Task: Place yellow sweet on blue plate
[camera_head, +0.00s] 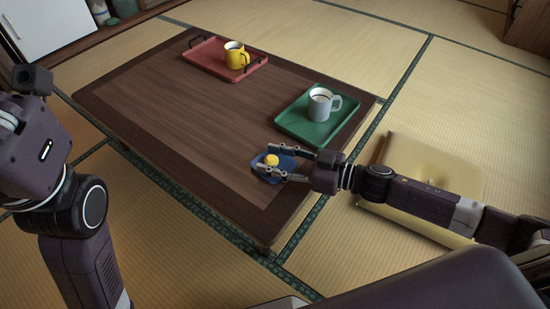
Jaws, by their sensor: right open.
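The yellow sweet (272,160) is small and round, and appears to rest on the blue plate (286,163). The plate is small and dark blue, near the front right corner of the low table. My right gripper (265,158) reaches in from the right, low over the plate. Its two fingers are open, one on the far side of the sweet and one on the near side. I cannot tell whether a finger touches the sweet or plate. The fingers hide part of the plate. My left arm shows at the left, but its gripper fingers are not visible.
The brown low table (170,110) has a clear middle. A green tray (290,125) with a grey mug (320,106) stands right of centre. A red tray (203,57) with a yellow mug (236,57) is at the back. A beige cushion (400,150) lies right of the table.

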